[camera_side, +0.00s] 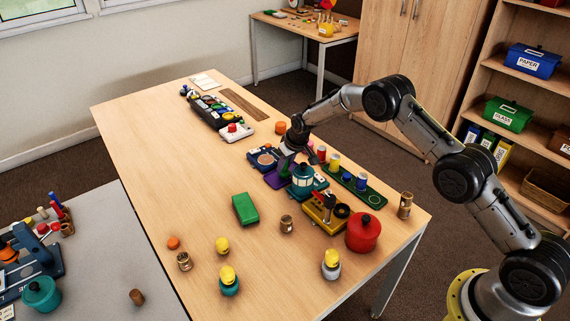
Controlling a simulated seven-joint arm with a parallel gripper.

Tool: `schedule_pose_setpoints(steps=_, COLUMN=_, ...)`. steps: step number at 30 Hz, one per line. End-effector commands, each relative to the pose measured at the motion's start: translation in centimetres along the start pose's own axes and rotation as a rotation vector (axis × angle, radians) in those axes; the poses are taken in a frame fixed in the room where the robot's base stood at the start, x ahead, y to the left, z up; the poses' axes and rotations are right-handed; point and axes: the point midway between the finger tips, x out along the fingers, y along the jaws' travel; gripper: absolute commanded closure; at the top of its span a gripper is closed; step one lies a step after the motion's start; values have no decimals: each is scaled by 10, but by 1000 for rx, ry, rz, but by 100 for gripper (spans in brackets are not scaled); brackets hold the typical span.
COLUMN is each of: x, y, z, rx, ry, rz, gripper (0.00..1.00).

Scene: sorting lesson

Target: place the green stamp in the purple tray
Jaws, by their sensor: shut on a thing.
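My gripper (290,152) is over the cluster of trays at the middle right of the table, pointing down. It is shut on the green stamp (285,170), which is small and partly hidden by the fingers. The purple tray (272,181) lies right under the stamp, and its right part is hidden behind the teal object beside it. I cannot tell whether the stamp touches the tray.
A green block (245,208) and a red pot (362,234) stand nearer. The table's left half is mostly clear.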

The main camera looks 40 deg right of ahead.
Motion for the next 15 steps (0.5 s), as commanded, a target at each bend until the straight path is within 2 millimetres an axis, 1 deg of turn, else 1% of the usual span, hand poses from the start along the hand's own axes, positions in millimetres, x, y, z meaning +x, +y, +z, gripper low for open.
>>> schedule_pose_setpoints(steps=1, x=1, y=0, z=0, rx=0, ry=0, rz=0, gripper=67)
schedule_pose_setpoints(steps=5, x=1, y=0, z=0, rx=0, ry=-1, rz=0, gripper=43)
schedule_pose_setpoints(steps=6, x=1, y=0, z=0, rx=0, ry=-1, rz=0, gripper=40)
schedule_pose_setpoints(steps=15, x=-1, y=0, z=0, rx=0, ry=0, rz=0, gripper=40)
